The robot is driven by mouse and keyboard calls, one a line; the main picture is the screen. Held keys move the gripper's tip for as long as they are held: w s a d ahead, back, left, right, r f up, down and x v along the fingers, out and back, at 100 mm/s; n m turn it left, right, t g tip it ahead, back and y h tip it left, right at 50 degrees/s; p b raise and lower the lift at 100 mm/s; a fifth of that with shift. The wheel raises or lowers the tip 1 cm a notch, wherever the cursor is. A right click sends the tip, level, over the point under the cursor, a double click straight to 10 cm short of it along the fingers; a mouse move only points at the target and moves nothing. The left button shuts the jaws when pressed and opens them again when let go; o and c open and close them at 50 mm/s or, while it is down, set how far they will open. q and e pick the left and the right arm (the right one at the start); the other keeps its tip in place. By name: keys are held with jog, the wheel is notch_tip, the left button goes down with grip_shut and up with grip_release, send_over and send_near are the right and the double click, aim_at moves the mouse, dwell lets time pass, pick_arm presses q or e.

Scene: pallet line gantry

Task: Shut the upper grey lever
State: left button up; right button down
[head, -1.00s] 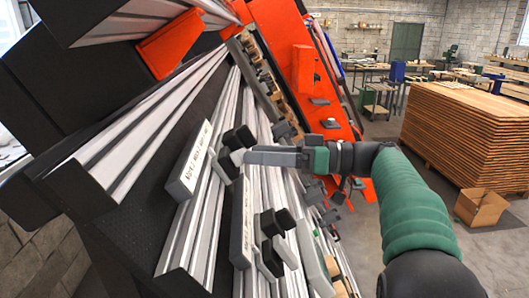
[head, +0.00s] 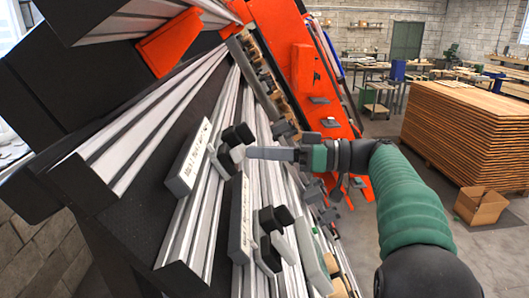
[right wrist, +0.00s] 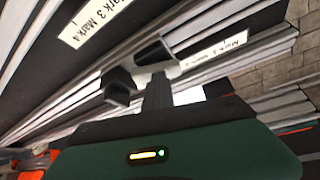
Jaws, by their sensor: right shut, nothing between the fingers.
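The upper grey lever (head: 238,153) is a small light-grey piece between black blocks, beside the upper white-labelled bar on the sloping rack. It also shows in the right wrist view (right wrist: 160,70). My right gripper (head: 252,153) is shut and empty, with its fingertips pointing left, right at the lever. In the right wrist view, the fingers (right wrist: 157,92) reach up to the lever between two black blocks. I cannot tell whether they touch it. My left gripper is not in view.
A lower labelled bar (head: 240,220) with more black blocks (head: 275,218) stands just below. Metal rails run along the black rack. Orange plates (head: 300,70) stand behind. A stack of boards (head: 465,125) and a cardboard box (head: 480,205) are on the floor at right.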

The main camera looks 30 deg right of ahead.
jog(key=c, duration=2.1)
grip_release()
jog(key=shift+w+a+f, duration=0.1)
jog(key=shift+a+f, duration=0.1)
jog(key=shift+a, duration=0.05)
